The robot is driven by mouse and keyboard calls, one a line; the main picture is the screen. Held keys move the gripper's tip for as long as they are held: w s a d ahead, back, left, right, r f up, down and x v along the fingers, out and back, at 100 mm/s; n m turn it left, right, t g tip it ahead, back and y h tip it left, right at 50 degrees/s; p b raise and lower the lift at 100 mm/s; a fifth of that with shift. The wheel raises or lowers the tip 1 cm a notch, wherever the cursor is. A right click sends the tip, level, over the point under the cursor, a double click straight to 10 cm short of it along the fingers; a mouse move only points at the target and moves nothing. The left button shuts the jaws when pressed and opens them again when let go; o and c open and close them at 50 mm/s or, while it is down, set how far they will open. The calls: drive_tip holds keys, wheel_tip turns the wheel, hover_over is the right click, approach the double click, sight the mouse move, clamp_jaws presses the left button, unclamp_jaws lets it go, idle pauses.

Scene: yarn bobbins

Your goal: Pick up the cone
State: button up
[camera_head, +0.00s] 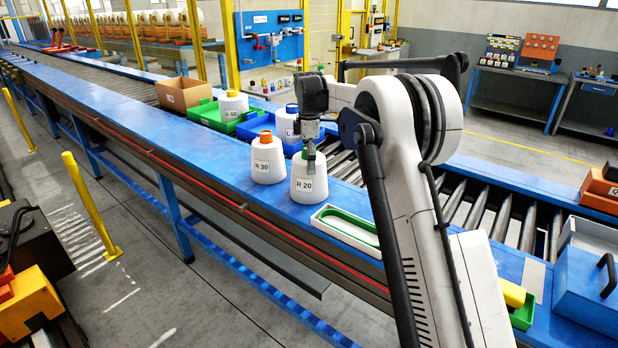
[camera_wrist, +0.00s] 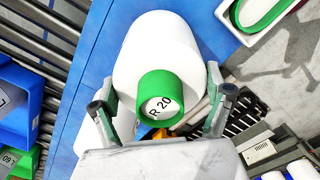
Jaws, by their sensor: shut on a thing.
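A white yarn cone (camera_head: 309,189) labelled R 20 stands upright on the blue edge of the conveyor table. My gripper (camera_head: 309,153) is over its top from above. In the wrist view the same cone (camera_wrist: 160,45) has a green top ring, and the fingers of my gripper (camera_wrist: 160,103) lie on either side of that top. My gripper is shut on the cone. In the head view the gripper hides most of the cone's top. I cannot tell whether its base touches the table.
A white cone R 30 with an orange top (camera_head: 267,163) stands just left. A white tray with a green rim (camera_head: 347,232) lies just right. Behind are a blue bin (camera_head: 283,132), a green bin (camera_head: 214,117) and a cardboard box (camera_head: 184,92). Rollers run behind the blue edge.

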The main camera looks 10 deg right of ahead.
drive_tip(key=c, duration=0.6)
drive_tip(key=shift+c, duration=0.2)
drive_tip(key=shift+r, duration=0.5)
drive_tip(key=r, duration=0.2)
drive_tip(key=a+r+b, duration=0.1)
drive_tip(key=shift+s+r, duration=0.3)
drive_tip(key=s+a+r+b, duration=0.1)
drive_tip(key=s+a+r, duration=0.5)
drive_tip(key=s+a, duration=0.1)
drive_tip(key=shift+a+r+b, duration=0.25)
drive_tip(key=shift+a+b, duration=0.1)
drive_tip(key=shift+a, duration=0.1)
